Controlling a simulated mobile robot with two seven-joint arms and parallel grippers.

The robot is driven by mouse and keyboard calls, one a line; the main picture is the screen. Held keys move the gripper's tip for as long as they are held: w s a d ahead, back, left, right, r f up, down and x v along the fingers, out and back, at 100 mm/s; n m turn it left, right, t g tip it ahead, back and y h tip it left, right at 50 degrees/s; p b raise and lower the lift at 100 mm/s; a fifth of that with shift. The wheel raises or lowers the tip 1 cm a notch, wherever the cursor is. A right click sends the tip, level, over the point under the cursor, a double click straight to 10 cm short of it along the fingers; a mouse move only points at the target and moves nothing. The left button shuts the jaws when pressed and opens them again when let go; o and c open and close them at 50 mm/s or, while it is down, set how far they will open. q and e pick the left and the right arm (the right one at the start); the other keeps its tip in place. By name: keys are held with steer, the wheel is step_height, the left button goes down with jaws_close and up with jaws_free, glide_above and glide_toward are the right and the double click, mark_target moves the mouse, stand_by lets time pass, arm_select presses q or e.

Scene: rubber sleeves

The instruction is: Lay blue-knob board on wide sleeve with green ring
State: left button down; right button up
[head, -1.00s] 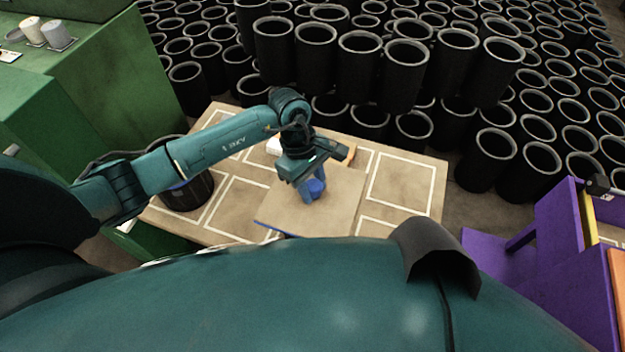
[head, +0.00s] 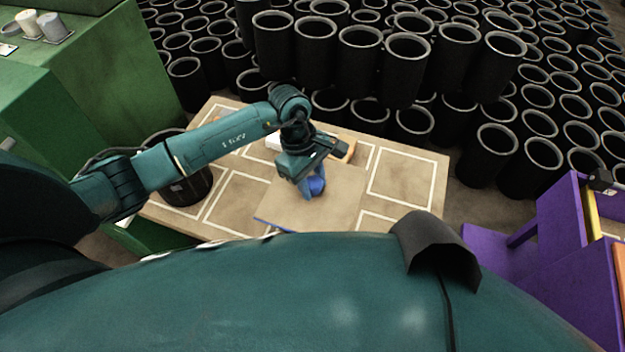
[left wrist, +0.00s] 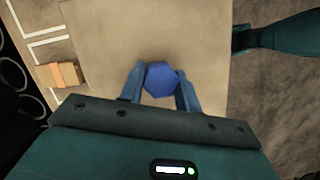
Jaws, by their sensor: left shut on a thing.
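The board is a flat tan square (head: 338,207) with a blue knob (head: 318,185) at its middle. My left gripper (head: 312,183) is shut on the knob from above. In the left wrist view the blue knob (left wrist: 161,79) sits between the two blue fingers, with the board (left wrist: 140,30) spreading out behind. The board is over the near middle of the table; I cannot tell whether it touches. A wide black sleeve (head: 190,188) stands at the table's left, partly behind my left arm. No green ring can be made out on it.
The tan table (head: 420,165) has white outlined squares, with bare room right of the board. Many black sleeves (head: 400,80) stand beyond. Green cabinets are left, a purple shelf (head: 560,235) right.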

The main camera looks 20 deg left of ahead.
arm_select(q)
steer(key=shift+f, duration=0.1)
arm_select(e)
steer(key=shift+f, duration=0.15)
arm_select(q)
steer(key=c, duration=0.9)
jaws_free()
steer(key=shift+b+v, duration=0.65)
steer(key=shift+v, duration=6)
arm_select(e)
steer(key=shift+w+a, duration=0.1)
steer(key=shift+a, duration=0.05)
arm_select(q)
steer(key=shift+s, duration=0.15)
